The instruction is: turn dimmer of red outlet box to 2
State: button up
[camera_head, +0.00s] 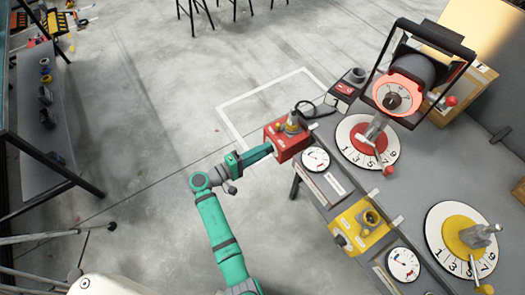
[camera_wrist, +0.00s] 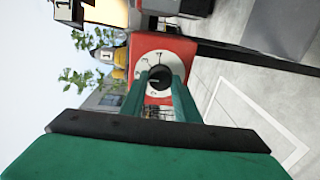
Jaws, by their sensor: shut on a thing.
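My green gripper (camera_head: 268,148) reaches to the box's left face. In the wrist view its fingers (camera_wrist: 160,84) lie on both sides of the knob, shut on it. The fingers hide part of the dial, and I cannot read the number the knob points to.
A yellow outlet box (camera_head: 362,226) stands farther along the bench, with a round gauge (camera_head: 316,159) between the boxes. A large red dial (camera_head: 367,142) and a yellow dial (camera_head: 455,236) lie on the bench. A glowing red lamp (camera_head: 397,88) stands behind. Open floor lies left of the bench.

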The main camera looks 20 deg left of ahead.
jog(key=shift+a, duration=0.1)
jog(key=o, duration=1)
jog(key=shift+o, duration=0.2)
jog(key=shift+s, duration=0.1)
jog(key=v, duration=1)
jog(key=shift+s+a, duration=0.2)
jog(key=shift+a, duration=0.05)
jog(key=shift+f, duration=0.15)
